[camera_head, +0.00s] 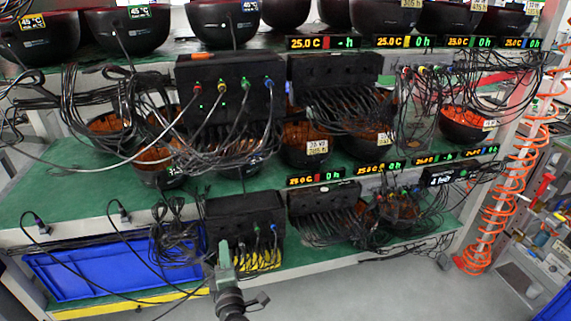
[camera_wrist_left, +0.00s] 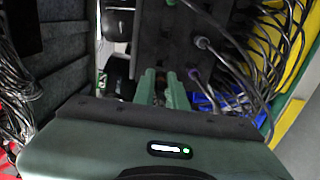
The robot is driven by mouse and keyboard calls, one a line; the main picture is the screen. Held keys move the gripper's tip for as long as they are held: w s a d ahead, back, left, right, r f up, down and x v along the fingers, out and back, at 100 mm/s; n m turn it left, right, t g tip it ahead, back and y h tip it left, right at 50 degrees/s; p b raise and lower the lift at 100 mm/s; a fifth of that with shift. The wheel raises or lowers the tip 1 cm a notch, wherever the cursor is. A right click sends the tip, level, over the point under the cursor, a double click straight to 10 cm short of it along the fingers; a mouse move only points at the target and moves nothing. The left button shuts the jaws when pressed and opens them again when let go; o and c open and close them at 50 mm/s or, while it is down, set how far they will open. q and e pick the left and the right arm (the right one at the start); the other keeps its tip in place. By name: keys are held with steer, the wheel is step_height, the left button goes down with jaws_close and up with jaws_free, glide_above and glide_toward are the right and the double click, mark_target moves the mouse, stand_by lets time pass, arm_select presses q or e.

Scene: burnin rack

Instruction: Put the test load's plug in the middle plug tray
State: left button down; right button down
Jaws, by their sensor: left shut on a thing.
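My left gripper (camera_head: 224,250) is in front of the lower shelf, just below and left of a black box (camera_head: 240,208) with several coloured plugs. In the left wrist view its two green fingers (camera_wrist_left: 162,88) are shut on a small dark plug, mostly hidden between them. I cannot tell which part is the middle plug tray. My right gripper is not in view.
A blue bin (camera_head: 95,268) stands left on the bottom level. Loose black cables (camera_head: 178,240) hang beside the gripper. Another black box (camera_head: 322,197) with dense cables is to the right. Grey floor (camera_head: 370,290) in front is clear. An orange coiled hose (camera_head: 490,225) hangs at right.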

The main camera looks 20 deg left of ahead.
arm_select(q)
steer(key=shift+s+d+r, duration=0.15)
steer(key=shift+s+d, duration=0.05)
steer(key=shift+s, duration=0.2)
steer(key=s+d+r+m+t+h+p, duration=0.2)
steer(key=s+d+r+m+h, duration=0.4)
steer(key=s+d+r+h, duration=0.3)
steer(key=s+d+r, duration=0.4)
steer(key=s+r, duration=0.2)
steer(key=s, duration=0.2)
steer(key=shift+d+t, duration=0.3)
steer(key=shift+r, duration=0.1)
